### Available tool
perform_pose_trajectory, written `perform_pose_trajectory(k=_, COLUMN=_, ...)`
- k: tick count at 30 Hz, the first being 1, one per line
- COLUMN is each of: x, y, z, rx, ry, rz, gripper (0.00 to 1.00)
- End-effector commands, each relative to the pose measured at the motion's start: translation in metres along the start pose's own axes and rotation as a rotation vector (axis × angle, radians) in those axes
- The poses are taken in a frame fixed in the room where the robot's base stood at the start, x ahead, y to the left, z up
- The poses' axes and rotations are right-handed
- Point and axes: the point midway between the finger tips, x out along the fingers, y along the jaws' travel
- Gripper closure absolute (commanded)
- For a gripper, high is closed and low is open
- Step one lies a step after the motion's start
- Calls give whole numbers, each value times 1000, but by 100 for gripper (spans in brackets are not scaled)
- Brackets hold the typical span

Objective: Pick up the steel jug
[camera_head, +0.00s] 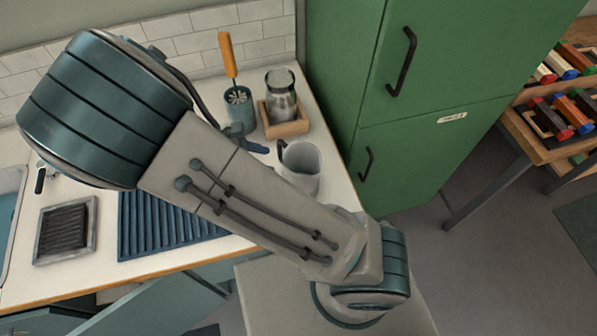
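The steel jug (301,169) is a pale grey, open-topped jug with a dark handle on its left side. It stands upright on the white counter, near the right end by the green cabinet. My arm crosses in front and hides its lower left part. Only a small dark teal part of my gripper (252,143) shows past the arm, to the left of the jug and apart from it. The rest is hidden behind my arm. I cannot tell whether the fingers are open or shut.
Behind the jug, a wooden tray (299,124) holds a glass-and-metal canister (281,98). A teal cup (239,101) with an orange-handled tool stands left of it. The green cabinet (400,150) borders the counter's right. A blue ribbed mat (160,225) lies front left.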

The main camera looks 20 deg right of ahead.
Motion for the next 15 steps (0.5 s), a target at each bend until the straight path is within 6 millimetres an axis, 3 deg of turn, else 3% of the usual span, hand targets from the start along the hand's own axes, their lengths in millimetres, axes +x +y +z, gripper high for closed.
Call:
perform_pose_trajectory(k=6, x=-8, y=11, z=-32, rx=-211, ry=-215, rz=192, gripper=60)
perform_pose_trajectory(k=15, x=-17, y=20, z=-43, rx=-310, ry=-335, rz=297, gripper=60)
